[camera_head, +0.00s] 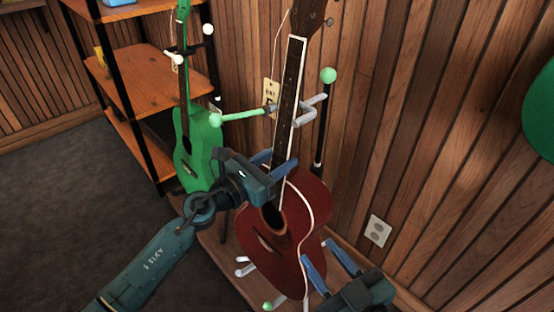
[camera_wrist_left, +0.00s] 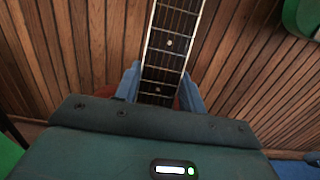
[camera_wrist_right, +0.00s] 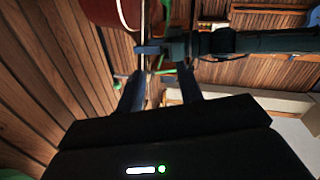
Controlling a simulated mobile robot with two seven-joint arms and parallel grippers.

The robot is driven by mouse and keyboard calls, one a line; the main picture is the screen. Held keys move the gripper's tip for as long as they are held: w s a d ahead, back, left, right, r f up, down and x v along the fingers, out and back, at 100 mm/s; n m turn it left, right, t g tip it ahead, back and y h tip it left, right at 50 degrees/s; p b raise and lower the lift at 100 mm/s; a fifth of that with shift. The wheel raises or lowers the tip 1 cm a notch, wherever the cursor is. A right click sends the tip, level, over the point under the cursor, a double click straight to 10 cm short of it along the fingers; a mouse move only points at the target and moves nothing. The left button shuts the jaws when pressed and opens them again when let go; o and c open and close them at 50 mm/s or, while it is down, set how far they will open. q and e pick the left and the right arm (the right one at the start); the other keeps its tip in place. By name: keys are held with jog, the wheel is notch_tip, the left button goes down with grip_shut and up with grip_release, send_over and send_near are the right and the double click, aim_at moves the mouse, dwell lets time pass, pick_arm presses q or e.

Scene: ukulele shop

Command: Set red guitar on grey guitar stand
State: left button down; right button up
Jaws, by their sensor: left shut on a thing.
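The red guitar (camera_head: 272,262) stands upright, slightly tilted, with its body low and its neck (camera_head: 287,110) rising toward the wall; the neck also shows in the left wrist view (camera_wrist_left: 165,45). My left gripper (camera_head: 277,167) is shut on the neck just above the body; its fingers flank the neck in the left wrist view (camera_wrist_left: 163,88). The grey guitar stand shows upper grey arms (camera_head: 312,104) by the neck and lower prongs (camera_head: 243,268) by the body. Contact between guitar and stand is unclear. My right gripper (camera_head: 328,250) is open and empty beside the lower right body.
A green guitar (camera_head: 200,150) hangs or stands at the left, by a wooden shelf unit (camera_head: 125,75). A black pole (camera_head: 320,140) with a green ball stands behind the red guitar. The panelled wall (camera_head: 390,120) is close on the right; dark floor (camera_head: 60,200) at left is clear.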

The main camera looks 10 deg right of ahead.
pick_arm(q)
jog(key=shift+d+f+b, duration=0.1)
jog(key=shift+f+b, duration=0.75)
jog(key=shift+b, duration=0.2)
jog(key=shift+w+f+b, duration=0.1)
jog(key=shift+f+b, duration=0.2)
jog(key=shift+f, duration=0.05)
jog(key=shift+d+f+b, duration=0.1)
jog(key=shift+f+b, duration=0.55)
jog(key=shift+f, duration=0.2)
pick_arm(e)
jog(key=shift+a+t+y, duration=0.7)
jog(key=shift+y, duration=0.2)
pick_arm(q)
jog(key=shift+f+b, duration=0.1)
jog(key=shift+b, duration=0.2)
pick_arm(e)
jog(key=shift+s, duration=0.1)
pick_arm(q)
jog(key=c, duration=1.1)
grip_release()
jog(key=o, duration=0.4)
jog(key=shift+f, duration=0.2)
jog(key=shift+c, duration=0.2)
